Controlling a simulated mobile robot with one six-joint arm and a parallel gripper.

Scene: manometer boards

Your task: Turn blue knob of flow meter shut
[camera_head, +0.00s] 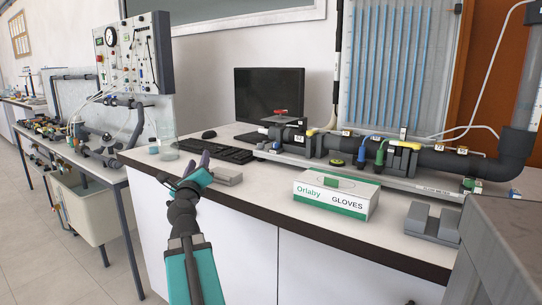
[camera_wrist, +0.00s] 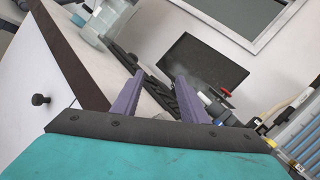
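The flow meter is a dark grey pipe assembly (camera_head: 450,162) on a long base along the back of the bench. Near its middle are a small blue part (camera_head: 362,150) and a green part (camera_head: 379,157); I cannot tell whether the blue one is the knob. A red handle (camera_head: 281,112) sits at its left end and also shows in the wrist view (camera_wrist: 226,92). My gripper (camera_head: 192,168) is over the bench's front left, apart from the flow meter. In the wrist view its two purple fingers (camera_wrist: 160,78) are spread with nothing between them.
A white and green glove box (camera_head: 335,196) stands in front of the pipes. A grey block (camera_head: 227,177) lies near my gripper, and another grey holder (camera_head: 433,224) is at right. A keyboard (camera_head: 215,151) and monitor (camera_head: 269,95) are behind. Blue manometer tubes (camera_head: 385,65) rise at the back.

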